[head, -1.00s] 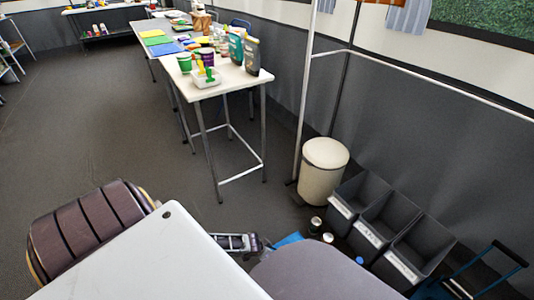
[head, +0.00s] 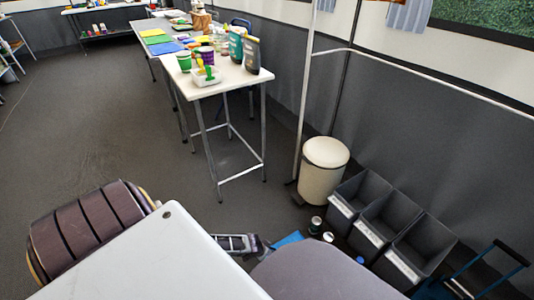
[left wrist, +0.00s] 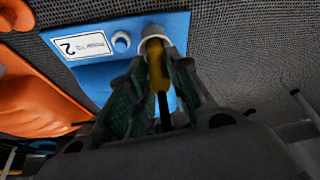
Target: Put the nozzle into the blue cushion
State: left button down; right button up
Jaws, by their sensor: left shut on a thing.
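My left gripper (left wrist: 152,90) is shut on the yellow nozzle (left wrist: 156,60) in the left wrist view. The blue cushion (left wrist: 85,75), with a white label marked 2, lies flat on the floor behind it. A pale round fitting (left wrist: 153,40) on the cushion surrounds or lines up with the nozzle's far end; how deep the nozzle sits I cannot tell. A smaller pale plug (left wrist: 121,42) is beside it. In the head view my left gripper (head: 262,246) is low by a blue edge of the cushion (head: 287,239), mostly hidden by my body. My right gripper is not in view.
An orange object (left wrist: 40,95) lies left of the cushion. Several dark bins (head: 362,206) and a cream trash can (head: 323,170) stand to the right. Small bottles (head: 316,224) stand on the floor nearby. A white table (head: 225,86) with bottles is farther back.

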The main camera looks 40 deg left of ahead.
pick_arm(q)
jog(key=shift+f, duration=0.15)
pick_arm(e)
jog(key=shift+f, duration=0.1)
pick_arm(q)
jog(key=c, duration=1.2)
grip_release()
jog(key=shift+c, duration=0.2)
jog(key=o, duration=0.5)
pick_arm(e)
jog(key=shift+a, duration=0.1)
